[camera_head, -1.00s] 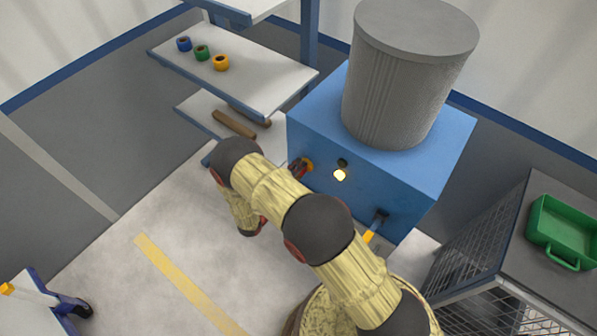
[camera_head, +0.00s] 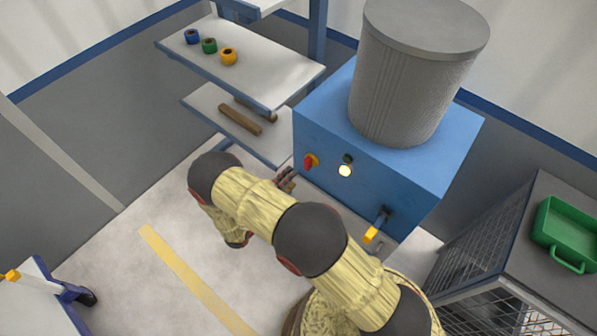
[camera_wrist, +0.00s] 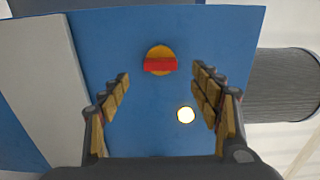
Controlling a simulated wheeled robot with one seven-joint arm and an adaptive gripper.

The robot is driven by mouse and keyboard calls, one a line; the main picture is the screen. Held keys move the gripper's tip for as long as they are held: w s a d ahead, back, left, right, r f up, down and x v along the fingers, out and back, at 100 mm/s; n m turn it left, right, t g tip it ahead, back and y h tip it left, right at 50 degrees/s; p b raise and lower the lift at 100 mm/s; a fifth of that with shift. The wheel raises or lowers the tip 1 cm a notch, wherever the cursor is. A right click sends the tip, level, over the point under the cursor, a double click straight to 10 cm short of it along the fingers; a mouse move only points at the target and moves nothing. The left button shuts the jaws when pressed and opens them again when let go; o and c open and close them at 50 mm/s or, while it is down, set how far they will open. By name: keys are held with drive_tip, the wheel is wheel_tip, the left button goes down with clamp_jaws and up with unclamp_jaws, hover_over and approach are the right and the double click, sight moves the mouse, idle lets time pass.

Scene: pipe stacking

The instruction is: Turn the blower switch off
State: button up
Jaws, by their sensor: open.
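The blower is a blue box (camera_head: 330,203) with a large grey ribbed cylinder (camera_head: 405,85) on top. On its front face is a switch (camera_head: 310,161) with a red handle on a yellow round plate. In the wrist view the switch (camera_wrist: 160,60) shows its red bar lying across the picture, beyond the fingertips and between their lines. A lit pale-yellow lamp (camera_head: 345,171) is beside the switch; it also shows in the wrist view (camera_wrist: 186,115). My gripper (camera_wrist: 161,78) is open and empty, facing the panel and apart from the switch. In the head view it is partly hidden by my arm.
A dark round fitting (camera_head: 347,158) sits above the lamp. A yellow-ended lever (camera_head: 371,234) juts from the box lower right. A shelf (camera_head: 285,88) with coloured rings and a lower shelf with brown bars stand left. A green tray (camera_head: 568,235) rests on a mesh cabinet at right.

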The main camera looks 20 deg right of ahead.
drive_tip(key=v, duration=0.4)
idle(0.6)
